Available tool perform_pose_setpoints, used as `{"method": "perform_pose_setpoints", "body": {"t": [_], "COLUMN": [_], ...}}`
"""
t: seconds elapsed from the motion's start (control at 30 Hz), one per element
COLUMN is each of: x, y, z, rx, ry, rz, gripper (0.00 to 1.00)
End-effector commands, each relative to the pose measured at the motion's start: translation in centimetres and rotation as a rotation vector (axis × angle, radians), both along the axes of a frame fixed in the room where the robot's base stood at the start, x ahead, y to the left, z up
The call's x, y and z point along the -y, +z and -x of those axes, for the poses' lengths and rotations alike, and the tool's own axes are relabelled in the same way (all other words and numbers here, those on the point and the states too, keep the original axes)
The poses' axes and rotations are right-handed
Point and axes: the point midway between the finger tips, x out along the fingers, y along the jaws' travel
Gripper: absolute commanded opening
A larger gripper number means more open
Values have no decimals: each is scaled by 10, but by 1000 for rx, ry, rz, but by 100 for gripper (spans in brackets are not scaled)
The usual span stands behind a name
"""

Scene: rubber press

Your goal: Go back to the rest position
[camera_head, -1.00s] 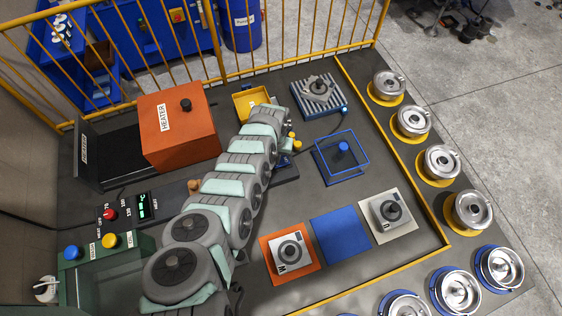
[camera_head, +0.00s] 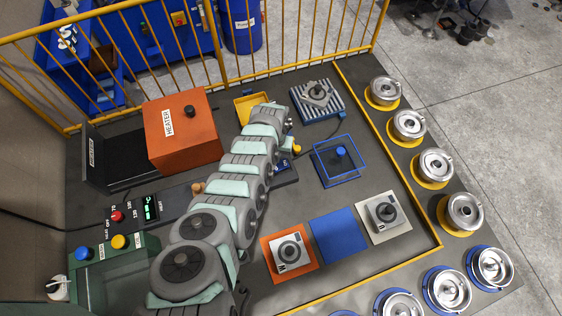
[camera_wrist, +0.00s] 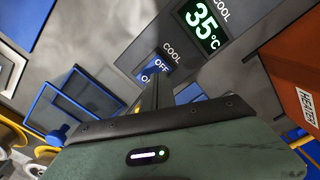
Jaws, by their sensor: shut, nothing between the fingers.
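In the wrist view my gripper (camera_wrist: 154,82) is shut, its dark fingers together with nothing between them. It points at the cooling panel, where an OFF label (camera_wrist: 160,66) and a green 35 °C display (camera_wrist: 205,27) show. In the head view my grey and mint arm reaches up from the lower left to the middle of the table. Its far end is near the blue-marked switch panel (camera_head: 284,166). My fingers are hidden or too small to make out there. I cannot tell whether they touch the panel.
The orange heater (camera_head: 182,135) stands left of my arm. A yellow tray (camera_head: 246,105) lies behind the arm's end. The blue wire-frame box (camera_head: 339,172), a striped plate (camera_head: 317,110) and a blue mat (camera_head: 338,235) lie to the right. Several metal pots line the right edge.

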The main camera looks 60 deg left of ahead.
Motion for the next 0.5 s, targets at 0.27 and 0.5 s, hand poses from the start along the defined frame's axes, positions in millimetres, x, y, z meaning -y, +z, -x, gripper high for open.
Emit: {"method": "perform_pose_setpoints", "body": {"t": [0.27,0.5], "x": [0,0], "y": [23,22], "z": [-1,0], "rx": [1,0], "ry": [-2,-1], "rz": [-1,0], "gripper": [0,0]}}
